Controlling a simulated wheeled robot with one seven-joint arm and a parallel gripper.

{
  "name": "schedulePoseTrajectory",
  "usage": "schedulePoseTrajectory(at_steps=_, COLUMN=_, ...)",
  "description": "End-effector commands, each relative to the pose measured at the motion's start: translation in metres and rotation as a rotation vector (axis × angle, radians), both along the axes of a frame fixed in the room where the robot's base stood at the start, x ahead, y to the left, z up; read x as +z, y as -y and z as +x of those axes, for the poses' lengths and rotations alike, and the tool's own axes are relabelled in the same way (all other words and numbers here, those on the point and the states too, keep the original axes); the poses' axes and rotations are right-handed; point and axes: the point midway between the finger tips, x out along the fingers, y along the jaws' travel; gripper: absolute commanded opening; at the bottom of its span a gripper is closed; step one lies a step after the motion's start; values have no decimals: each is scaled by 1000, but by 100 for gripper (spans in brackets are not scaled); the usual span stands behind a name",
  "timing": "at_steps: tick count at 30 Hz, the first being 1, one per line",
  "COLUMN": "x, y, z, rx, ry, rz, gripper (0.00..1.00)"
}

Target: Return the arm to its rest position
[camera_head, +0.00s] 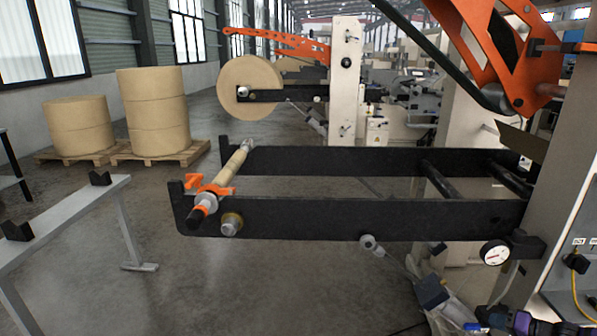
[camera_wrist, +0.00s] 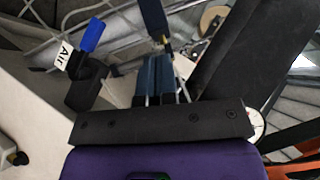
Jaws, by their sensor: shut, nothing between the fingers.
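My gripper (camera_wrist: 163,62) shows in the wrist view, above its purple body and black cross bar. Its two narrow dark blue fingers are together with nothing between them. A blue-handled air valve (camera_wrist: 88,38) with a white "Air" tag is up and to the left of the fingers. A broad black beam (camera_wrist: 250,50) slants past on the right. In the head view, a purple and dark part at the bottom right edge looks like my arm's end, mostly cut off; its fingers cannot be made out there.
The unwind stand's black arms (camera_head: 350,218) carry a shaft (camera_head: 232,165) with orange clamps at their left end. A pressure gauge (camera_head: 494,252) sits near the cabinet. A grey bench (camera_head: 75,212) is at left. Kraft rolls (camera_head: 153,112) stand on pallets behind. The floor between is clear.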

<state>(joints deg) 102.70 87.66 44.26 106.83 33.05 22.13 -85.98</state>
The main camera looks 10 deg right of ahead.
Motion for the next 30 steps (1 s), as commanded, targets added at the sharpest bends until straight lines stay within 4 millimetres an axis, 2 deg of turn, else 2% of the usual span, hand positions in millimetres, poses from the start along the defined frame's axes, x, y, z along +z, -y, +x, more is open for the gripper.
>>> schedulePoseTrajectory(at_steps=5, x=23, y=-13, z=10, rx=97, ry=-58, rz=-32, gripper=0)
schedulePoseTrajectory(at_steps=14, x=85, y=-49, z=30, rx=306, ry=-219, rz=-111, gripper=0)
schedulePoseTrajectory(at_steps=30, x=217, y=-125, z=55, rx=540, ry=-488, rz=-330, gripper=0)
